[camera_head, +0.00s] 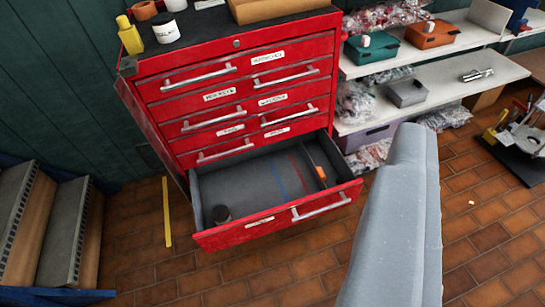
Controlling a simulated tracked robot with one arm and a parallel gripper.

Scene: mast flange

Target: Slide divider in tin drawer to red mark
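The open bottom drawer (250,232) of a red tool cabinet (240,110) is pulled out in the middle of the view. Its grey floor carries a blue mark (275,178) and, to the right of it, a thin red mark (299,166). A small upright orange piece (321,174) stands near the drawer's right wall, right of the red mark; I cannot tell whether it belongs to the divider. A dark round object (221,213) sits in the front left corner. A grey arm link of mine crosses the lower right; no gripper fingers show.
The drawers above are closed. A yellow bottle (129,36) and a white jar (165,29) stand on the cabinet top. White shelves (440,85) with boxes and bags are at the right. A yellow strip (167,212) is left of the drawer. Brick floor in front is clear.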

